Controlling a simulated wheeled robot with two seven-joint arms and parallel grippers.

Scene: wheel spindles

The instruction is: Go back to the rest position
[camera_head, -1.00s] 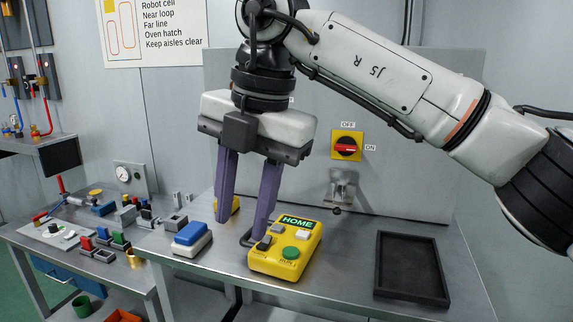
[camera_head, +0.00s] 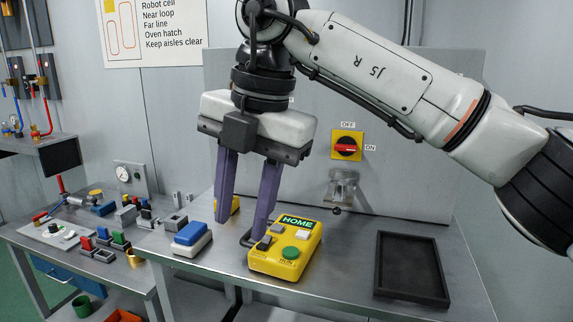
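My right gripper (camera_head: 240,228) hangs from the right arm with its two purple fingers pointing down. The fingers are spread apart and nothing shows between them. One fingertip is at the left edge of the yellow control box (camera_head: 285,272), in front of or just above it; I cannot tell if it touches. The box has a HOME label, a green button and smaller grey, white and dark buttons. The other fingertip is to the left, near the blue-topped block (camera_head: 191,234). My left gripper is not in view.
An empty black tray (camera_head: 378,270) lies on the right of the metal table. A yellow rotary switch (camera_head: 347,145) with a red handle is on the panel behind. A side bench (camera_head: 60,258) at left holds several small parts. The table between box and tray is clear.

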